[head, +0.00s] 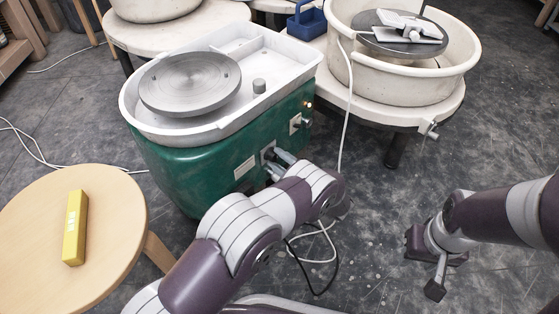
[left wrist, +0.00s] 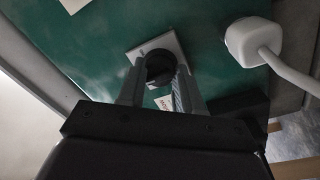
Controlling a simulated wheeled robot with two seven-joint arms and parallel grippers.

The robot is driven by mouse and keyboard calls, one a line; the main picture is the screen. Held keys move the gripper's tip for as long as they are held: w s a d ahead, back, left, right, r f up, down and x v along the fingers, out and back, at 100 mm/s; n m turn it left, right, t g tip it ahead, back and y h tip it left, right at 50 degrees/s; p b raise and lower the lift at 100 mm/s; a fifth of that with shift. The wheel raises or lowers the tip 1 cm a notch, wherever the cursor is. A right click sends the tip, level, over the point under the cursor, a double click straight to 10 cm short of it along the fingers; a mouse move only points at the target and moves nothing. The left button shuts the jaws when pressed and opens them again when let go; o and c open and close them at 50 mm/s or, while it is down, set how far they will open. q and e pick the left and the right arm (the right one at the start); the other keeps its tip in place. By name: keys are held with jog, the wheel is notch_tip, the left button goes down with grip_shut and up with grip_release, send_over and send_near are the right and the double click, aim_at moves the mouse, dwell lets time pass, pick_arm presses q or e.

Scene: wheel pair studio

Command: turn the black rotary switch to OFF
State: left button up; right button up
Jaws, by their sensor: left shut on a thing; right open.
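The black rotary switch (left wrist: 160,68) sits on a pale square plate (left wrist: 149,47) on the green side of the pottery wheel (head: 190,160). My left gripper (left wrist: 161,85) has its two fingers on either side of the knob and is shut on it. In the head view my left gripper (head: 277,163) reaches the wheel's side, and the knob is mostly hidden there. The switch's markings are too dark and small to read. My right gripper (head: 430,262) is open and empty, low over the floor at the right.
A white plug with a cable (left wrist: 254,42) is to the right of the switch in the left wrist view. A second wheel with a cream basin (head: 400,80) stands at the back right. A wooden stool (head: 120,215) with a yellow box (head: 75,228) is at the left.

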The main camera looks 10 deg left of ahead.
pick_arm(q)
jog(key=shift+n, duration=0.3)
jog(key=o, duration=1)
jog(key=shift+o, duration=0.2)
jog(key=shift+s+d, duration=0.1)
jog(key=shift+d, duration=0.2)
jog(key=p+v, duration=0.4)
jog(key=v, duration=0.8)
